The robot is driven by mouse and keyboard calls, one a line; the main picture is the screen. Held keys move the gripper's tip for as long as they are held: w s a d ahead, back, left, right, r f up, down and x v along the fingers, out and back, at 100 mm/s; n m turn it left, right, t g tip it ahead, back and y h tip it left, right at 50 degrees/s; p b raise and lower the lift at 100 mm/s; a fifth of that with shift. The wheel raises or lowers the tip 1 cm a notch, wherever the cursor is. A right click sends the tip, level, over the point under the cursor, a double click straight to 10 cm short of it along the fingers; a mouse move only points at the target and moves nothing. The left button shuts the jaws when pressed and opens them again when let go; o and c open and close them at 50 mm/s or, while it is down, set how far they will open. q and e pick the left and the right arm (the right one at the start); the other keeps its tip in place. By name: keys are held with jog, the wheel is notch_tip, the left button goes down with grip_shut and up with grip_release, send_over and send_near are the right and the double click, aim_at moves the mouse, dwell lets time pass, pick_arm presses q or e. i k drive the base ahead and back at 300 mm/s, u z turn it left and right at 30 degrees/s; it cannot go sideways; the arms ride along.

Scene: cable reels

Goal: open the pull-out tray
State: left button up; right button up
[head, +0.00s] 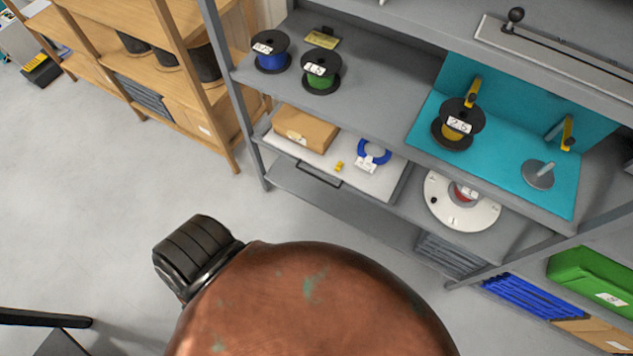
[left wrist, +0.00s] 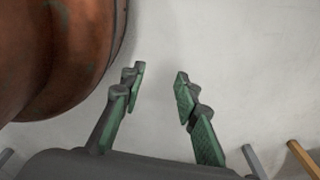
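The pull-out tray (head: 376,186) has a pale floor and lies in the grey rack, below the shelf with the reels. A dark bar handle (head: 318,175) is on its front edge. The front looks about level with the rack post, so the tray appears shut. In it are a cardboard box (head: 306,130), a blue cable coil (head: 374,152) with a white tag and a small yellow piece (head: 339,166). My left gripper (left wrist: 160,72) is open and empty over bare floor in the left wrist view, away from the tray. My right gripper is out of view.
Blue (head: 271,57) and green (head: 320,75) reels stand above the tray. Right of them, a yellow reel (head: 457,128) sits on a teal panel (head: 430,125). A white disc reel (head: 440,203) is lower right. A wooden rack (head: 185,115) stands left. The floor in front is clear.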

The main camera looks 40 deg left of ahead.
aim_at(381, 184)
jog(key=k, duration=0.85)
jog(key=u, duration=0.95)
jog(key=i, duration=0.5)
